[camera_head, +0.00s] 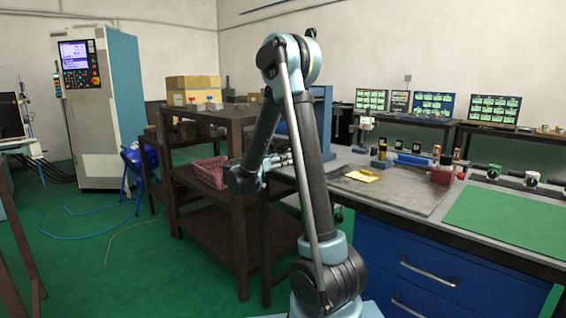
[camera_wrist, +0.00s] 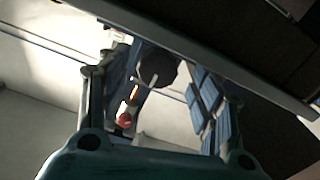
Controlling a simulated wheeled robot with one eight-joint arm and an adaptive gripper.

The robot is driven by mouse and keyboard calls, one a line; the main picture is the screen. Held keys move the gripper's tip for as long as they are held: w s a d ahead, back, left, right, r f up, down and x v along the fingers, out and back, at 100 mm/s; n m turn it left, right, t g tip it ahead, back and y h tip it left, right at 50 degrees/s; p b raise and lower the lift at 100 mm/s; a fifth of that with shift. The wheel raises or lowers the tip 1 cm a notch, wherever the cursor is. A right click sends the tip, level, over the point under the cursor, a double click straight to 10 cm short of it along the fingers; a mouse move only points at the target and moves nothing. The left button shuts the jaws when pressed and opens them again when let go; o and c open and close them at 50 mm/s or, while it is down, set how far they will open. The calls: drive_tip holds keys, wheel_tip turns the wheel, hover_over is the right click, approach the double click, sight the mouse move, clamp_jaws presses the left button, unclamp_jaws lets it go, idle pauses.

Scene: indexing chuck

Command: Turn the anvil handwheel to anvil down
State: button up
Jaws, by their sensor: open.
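A dark round knob or wheel (camera_wrist: 157,67) shows between the fingers of my gripper (camera_wrist: 160,85) in the wrist view. It may be the anvil handwheel, but the picture does not settle this. My gripper is open, with the blue ribbed pads apart and no contact with the wheel clear. A small red-tipped part (camera_wrist: 124,118) sits below it. In the head view, my gripper (camera_head: 280,160) points right toward the bench, partly behind my arm. A blue upright machine frame (camera_head: 322,110) stands behind my arm, which covers much of it. No handwheel can be made out there.
A grey-topped bench (camera_head: 345,160) with blue drawers carries a yellow item (camera_head: 362,175), small tools and a green mat (camera_head: 510,218). A brown shelf rack (camera_head: 240,200) with a pink basket (camera_head: 212,172) stands left of my arm.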

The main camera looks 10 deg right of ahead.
drive_tip(key=v, duration=0.9)
drive_tip(key=shift+a, duration=0.25)
drive_tip(key=shift+s, duration=0.1)
